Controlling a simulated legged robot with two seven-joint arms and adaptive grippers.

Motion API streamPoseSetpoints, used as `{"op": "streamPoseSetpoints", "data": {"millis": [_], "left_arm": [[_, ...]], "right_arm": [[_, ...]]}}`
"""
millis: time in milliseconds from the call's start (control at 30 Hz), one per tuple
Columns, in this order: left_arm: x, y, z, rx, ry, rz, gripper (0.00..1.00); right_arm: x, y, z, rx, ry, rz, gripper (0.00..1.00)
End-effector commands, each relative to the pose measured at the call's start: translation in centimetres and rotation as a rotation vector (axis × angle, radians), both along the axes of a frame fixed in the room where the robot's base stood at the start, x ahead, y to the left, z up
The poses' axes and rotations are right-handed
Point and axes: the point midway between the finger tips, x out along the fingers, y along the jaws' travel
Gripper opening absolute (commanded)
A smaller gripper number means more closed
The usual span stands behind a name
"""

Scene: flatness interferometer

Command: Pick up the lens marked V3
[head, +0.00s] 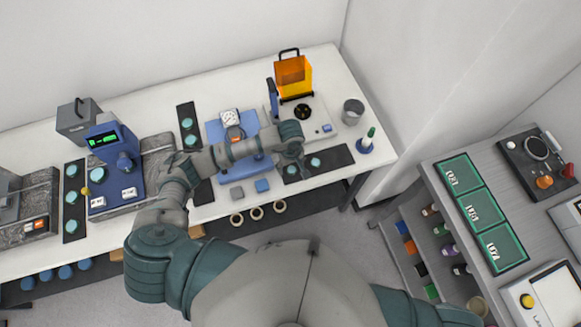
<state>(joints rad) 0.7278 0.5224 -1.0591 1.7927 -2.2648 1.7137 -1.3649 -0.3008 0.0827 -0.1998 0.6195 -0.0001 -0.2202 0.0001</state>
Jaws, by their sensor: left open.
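Several teal round lenses lie on black strips on the white bench. One lens (315,162) and another lens (291,170) lie on the black strip (335,158) at the right front of the bench. Other lenses (189,125) lie on the strip at the back, and more (71,198) lie on the strip at the left. No marking is readable on any lens, so I cannot tell which is V3. My left gripper (301,162) is open, above the right front strip close to these two lenses; the wrist partly hides its fingers. My right gripper is out of view.
A blue instrument with a dial (230,118) stands under my left forearm. An orange-shielded device (293,78), a grey cup (352,110) and a blue-based bottle (366,143) stand to the right. Green labelled trays (483,208) lie on the side bench.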

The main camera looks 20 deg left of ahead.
Motion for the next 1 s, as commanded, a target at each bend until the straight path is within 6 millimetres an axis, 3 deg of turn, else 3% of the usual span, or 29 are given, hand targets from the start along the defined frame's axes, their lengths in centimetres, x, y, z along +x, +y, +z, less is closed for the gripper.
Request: {"op": "streamPoseSetpoints", "data": {"millis": [100,333,567,1000], "left_arm": [[-0.03,-0.07,-1.07,0.001,0.001,0.001,0.69],[0.01,0.00,-1.28,0.000,-0.001,0.000,0.69],[0.01,0.02,-1.26,-0.001,-0.001,0.000,0.13],[0.04,0.01,-0.78,-0.001,-0.001,0.000,0.13]], "right_arm": [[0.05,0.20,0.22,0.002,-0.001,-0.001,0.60],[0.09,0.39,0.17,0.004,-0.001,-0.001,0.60],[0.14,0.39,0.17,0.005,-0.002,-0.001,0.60],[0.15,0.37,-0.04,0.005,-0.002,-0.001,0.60]]}}
